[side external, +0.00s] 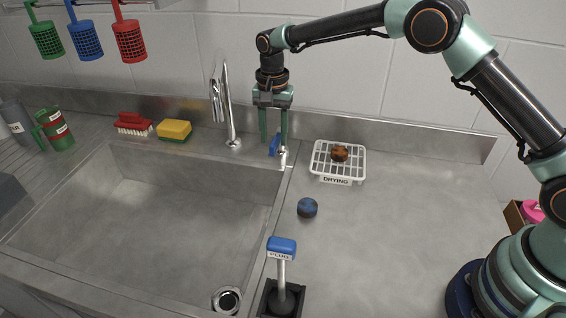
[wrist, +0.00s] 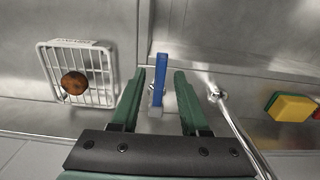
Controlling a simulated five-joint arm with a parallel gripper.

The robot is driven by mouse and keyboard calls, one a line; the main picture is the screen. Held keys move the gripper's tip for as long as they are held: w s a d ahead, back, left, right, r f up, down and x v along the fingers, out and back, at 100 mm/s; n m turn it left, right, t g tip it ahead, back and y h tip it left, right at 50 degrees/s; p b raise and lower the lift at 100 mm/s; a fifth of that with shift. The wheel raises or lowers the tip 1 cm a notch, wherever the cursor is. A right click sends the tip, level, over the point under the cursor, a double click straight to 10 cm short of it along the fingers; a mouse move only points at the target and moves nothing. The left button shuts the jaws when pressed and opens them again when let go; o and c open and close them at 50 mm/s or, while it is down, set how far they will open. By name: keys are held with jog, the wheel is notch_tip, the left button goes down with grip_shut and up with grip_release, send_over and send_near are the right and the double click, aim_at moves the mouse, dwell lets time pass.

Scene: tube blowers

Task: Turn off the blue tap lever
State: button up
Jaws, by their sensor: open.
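The blue tap lever (side external: 275,144) is at the back edge of the sink, to the right of the chrome faucet (side external: 230,115). In the wrist view the blue lever (wrist: 159,80) stands between the two green fingers, with gaps on both sides. My gripper (side external: 274,141) points down over the lever and is open, with a finger on each side of it. In the wrist view my gripper (wrist: 160,85) holds nothing. The fingertips partly cover the lever's base in the side view.
A white drying rack (side external: 338,178) with a brown round item (side external: 339,153) stands to the right. A dark blue round item (side external: 307,207) and a blue-topped lever marked PLUG (side external: 281,246) are in front. A yellow sponge (side external: 174,130) and red brush (side external: 133,124) lie behind the sink.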

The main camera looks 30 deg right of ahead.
notch_tip(320, 180, up, 11)
dwell(0.4)
jog(key=shift+r, duration=0.15)
jog(key=s+d+r+n+t, duration=0.3)
jog(key=s+d+r+n, duration=0.1)
jog(key=s+d+r, duration=0.6)
jog(key=s+d+f+n+t, duration=0.1)
jog(key=s+f+n, duration=0.1)
jog(key=s, duration=0.5)
jog(key=s+d+f+n+t, duration=0.1)
jog(key=s+d+f+n, duration=0.1)
jog(key=s, duration=0.6)
jog(key=shift+d+f+n+t, duration=0.3)
jog(key=shift+f+n, duration=0.1)
jog(key=shift+f, duration=0.3)
